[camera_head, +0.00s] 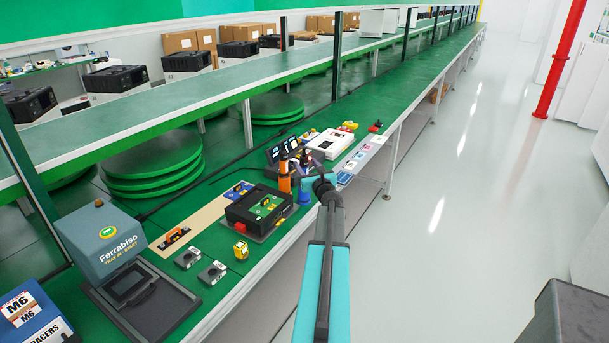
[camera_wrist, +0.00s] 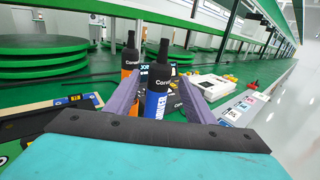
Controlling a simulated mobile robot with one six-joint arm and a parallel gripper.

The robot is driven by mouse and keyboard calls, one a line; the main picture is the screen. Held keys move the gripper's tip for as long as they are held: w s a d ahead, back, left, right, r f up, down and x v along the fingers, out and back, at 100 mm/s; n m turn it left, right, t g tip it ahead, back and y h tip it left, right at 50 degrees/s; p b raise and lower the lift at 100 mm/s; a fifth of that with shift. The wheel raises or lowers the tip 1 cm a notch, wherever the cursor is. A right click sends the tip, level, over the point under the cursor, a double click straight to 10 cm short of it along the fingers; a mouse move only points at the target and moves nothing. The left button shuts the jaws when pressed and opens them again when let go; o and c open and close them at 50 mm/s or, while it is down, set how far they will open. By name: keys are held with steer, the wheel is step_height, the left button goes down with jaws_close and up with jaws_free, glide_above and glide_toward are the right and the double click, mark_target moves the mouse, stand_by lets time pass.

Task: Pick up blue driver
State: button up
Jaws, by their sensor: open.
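The blue driver (camera_wrist: 158,103) stands upright, with a black top and a blue lower body with white lettering. In the wrist view my gripper (camera_wrist: 160,92) is open, with one purple finger on each side of the driver. I cannot tell whether either finger touches it. The driver's lower end is hidden behind my gripper's body. In the head view the blue driver (camera_head: 305,192) is partly covered by my gripper (camera_head: 308,168). An orange driver (camera_head: 284,178) stands upright just left of it, and also shows in the wrist view (camera_wrist: 130,62), just outside the left finger.
A black case (camera_head: 258,208) with green and yellow parts lies to the left on the green bench. A white box (camera_head: 329,143) and a strip of cards (camera_head: 360,158) lie beyond. Dark screens (camera_head: 283,151) stand close behind the drivers. The aisle floor (camera_head: 450,200) is clear.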

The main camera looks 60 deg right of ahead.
steer(key=shift+w+d, duration=0.35)
steer(key=shift+w, duration=0.1)
steer(key=shift+w, duration=0.1)
steer(key=shift+f+p+x, duration=0.2)
steer(key=shift+p+x, duration=1)
steer(key=shift+x, duration=1.35)
jaws_close()
